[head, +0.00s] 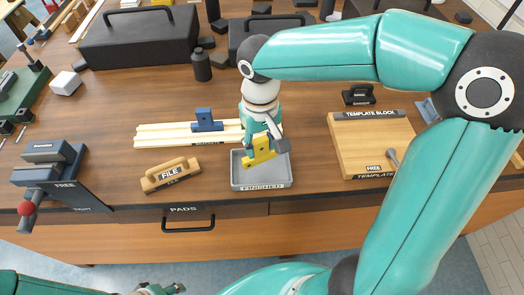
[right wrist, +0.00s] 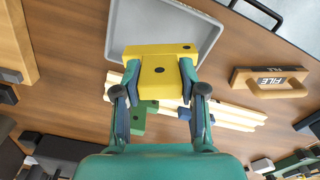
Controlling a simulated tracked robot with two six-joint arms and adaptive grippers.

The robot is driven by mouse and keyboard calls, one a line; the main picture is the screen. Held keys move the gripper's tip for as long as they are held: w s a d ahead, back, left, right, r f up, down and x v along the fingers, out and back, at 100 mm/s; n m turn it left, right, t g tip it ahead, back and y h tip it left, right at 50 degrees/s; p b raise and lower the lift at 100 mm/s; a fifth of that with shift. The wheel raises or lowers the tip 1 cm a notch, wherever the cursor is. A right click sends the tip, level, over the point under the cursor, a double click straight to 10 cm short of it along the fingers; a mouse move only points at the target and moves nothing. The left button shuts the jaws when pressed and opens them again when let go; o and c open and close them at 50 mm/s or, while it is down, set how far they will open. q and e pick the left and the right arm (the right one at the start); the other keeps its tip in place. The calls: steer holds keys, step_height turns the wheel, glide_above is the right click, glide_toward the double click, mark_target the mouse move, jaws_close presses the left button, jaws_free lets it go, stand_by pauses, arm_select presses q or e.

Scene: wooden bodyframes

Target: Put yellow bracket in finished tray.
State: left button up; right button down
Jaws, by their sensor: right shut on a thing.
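The yellow bracket (head: 262,152) is held in my right gripper (head: 262,141), whose fingers are shut on it. In the right wrist view, the fingers of my right gripper (right wrist: 160,80) press on both sides of the yellow bracket (right wrist: 160,86). The grey finished tray (head: 278,177) stands near the table's front edge, and the bracket is over its far part. In the wrist view the tray (right wrist: 150,28) shows beyond the bracket, partly hidden by it. I cannot tell whether bracket and tray touch. My left gripper (head: 160,289) shows only partly at the bottom edge.
A wooden file (head: 170,175) lies left of the tray. Pale wooden strips with a blue bracket (head: 207,120) lie behind it; a green bracket (right wrist: 140,118) shows in the wrist view. A template board (head: 360,140) is to the right, a vise (head: 45,165) far left.

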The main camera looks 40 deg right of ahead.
mark_target(261, 155)
steer(key=shift+f, duration=1.95)
steer(key=shift+s, duration=0.1)
steer(key=shift+f, duration=0.2)
steer(key=c, duration=0.7)
jaws_free()
steer(key=shift+r, duration=0.1)
steer(key=shift+o, duration=0.2)
steer(key=shift+r, duration=0.1)
step_height(261, 155, up, 12)
steer(key=shift+r, duration=0.1)
